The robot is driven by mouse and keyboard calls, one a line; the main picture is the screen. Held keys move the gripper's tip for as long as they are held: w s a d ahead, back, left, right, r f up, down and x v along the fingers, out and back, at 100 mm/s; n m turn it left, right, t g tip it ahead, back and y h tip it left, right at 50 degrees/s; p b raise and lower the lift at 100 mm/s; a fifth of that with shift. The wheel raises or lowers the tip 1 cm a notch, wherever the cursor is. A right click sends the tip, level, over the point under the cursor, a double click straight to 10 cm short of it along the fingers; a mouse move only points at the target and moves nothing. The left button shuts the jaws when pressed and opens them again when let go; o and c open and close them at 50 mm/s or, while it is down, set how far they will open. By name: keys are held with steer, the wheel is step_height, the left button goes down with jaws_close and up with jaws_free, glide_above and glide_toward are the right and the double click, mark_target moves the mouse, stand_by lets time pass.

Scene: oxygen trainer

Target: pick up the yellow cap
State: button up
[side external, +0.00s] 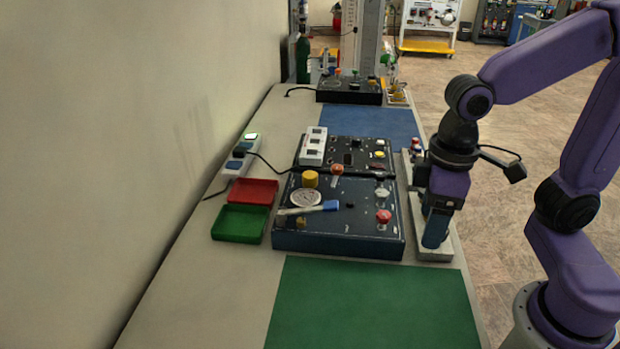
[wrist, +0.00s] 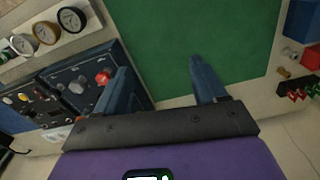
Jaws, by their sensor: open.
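A yellow cap (side external: 310,179) stands near the back left corner of the dark blue panel (side external: 345,243) in the side view. A smaller yellow piece (side external: 301,223) sits near that panel's front left corner. I cannot pick out the yellow cap for sure in the wrist view. My gripper (side external: 433,244) points down at the right side of the panel, above or beside the pale strip along it, well apart from the cap. In the wrist view its two blue fingers (wrist: 159,64) are spread with nothing between them.
Red (side external: 253,192) and green (side external: 240,224) trays lie left of the panel. A blue-handled tool (side external: 308,209) lies across the panel. Red (side external: 383,216) and white knobs stick up between my gripper and the cap. The green mat (side external: 370,305) in front is clear.

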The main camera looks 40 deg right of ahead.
steer(key=w+a+r+m, duration=0.2)
steer(key=w+m, duration=0.2)
steer(key=w, duration=0.2)
steer(key=w+a+r+m, duration=0.1)
steer(key=w+a+m, duration=0.1)
steer(key=w+m, duration=0.3)
steer(key=m, duration=2)
glide_above(311, 174)
steer(key=f, duration=1)
steer(key=shift+w+a+f, duration=0.25)
steer(key=shift+w+f, duration=0.05)
steer(key=shift+s+d+f, duration=0.1)
steer(key=shift+s+f, duration=0.05)
steer(key=shift+f, duration=1.4)
steer(key=shift+s+d+f, duration=0.1)
steer(key=shift+f, duration=1.45)
steer(key=c, duration=1.1)
